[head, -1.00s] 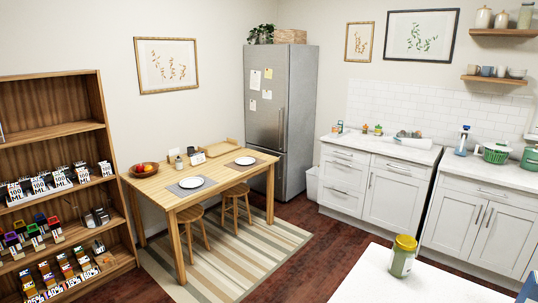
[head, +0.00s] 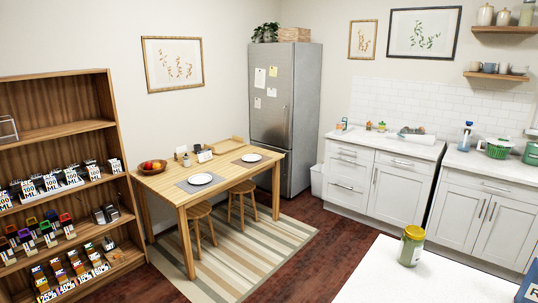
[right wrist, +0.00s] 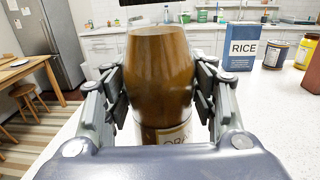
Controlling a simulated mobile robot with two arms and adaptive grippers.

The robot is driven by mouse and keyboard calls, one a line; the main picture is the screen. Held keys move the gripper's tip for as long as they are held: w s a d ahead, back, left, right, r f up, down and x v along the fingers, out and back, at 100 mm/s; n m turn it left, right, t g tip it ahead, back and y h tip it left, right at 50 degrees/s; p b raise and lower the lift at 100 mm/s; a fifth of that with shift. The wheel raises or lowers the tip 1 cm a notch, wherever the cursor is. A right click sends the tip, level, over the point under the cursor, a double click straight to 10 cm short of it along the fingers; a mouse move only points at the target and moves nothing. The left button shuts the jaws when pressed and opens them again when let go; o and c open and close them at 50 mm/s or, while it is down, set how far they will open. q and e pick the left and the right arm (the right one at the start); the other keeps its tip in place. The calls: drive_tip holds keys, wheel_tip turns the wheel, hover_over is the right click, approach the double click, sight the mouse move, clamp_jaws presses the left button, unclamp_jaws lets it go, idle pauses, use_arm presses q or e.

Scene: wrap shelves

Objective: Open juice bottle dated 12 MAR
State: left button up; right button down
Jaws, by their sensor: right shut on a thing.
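My right gripper (right wrist: 162,95) shows in the right wrist view, with its fingers shut on both sides of an amber-brown bottle (right wrist: 158,62). The bottle stands upright over a white counter (right wrist: 255,125). Its pale label (right wrist: 172,137) shows the start of a word like "ORA"; the rest is hidden behind the gripper's body. No date can be read on it. I cannot tell whether its base touches the counter. My left gripper is in neither current view, and the head view shows neither gripper.
A RICE box (right wrist: 242,53), a dark jar (right wrist: 275,54) and a yellow-lidded jar (right wrist: 306,50) stand right of the bottle. In the head view, a green jar with yellow lid (head: 411,247) stands on the counter.

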drive_tip(key=s+a+r+n+t+y, duration=0.25)
drive_tip(key=s+a+y, duration=0.2)
drive_tip(key=a, duration=0.25)
drive_tip(key=s+a+r+n+t+y, duration=0.1)
drive_tip(key=s+a+r+n+y, duration=0.3)
drive_tip(key=a+y, duration=0.25)
wheel_tip(320, 180, down, 12)
drive_tip(key=a+b, duration=0.1)
drive_tip(key=b, duration=1.1)
drive_tip(key=shift+s+a, duration=0.2)
drive_tip(key=shift+s, duration=0.05)
drive_tip(key=shift+n, duration=0.25)
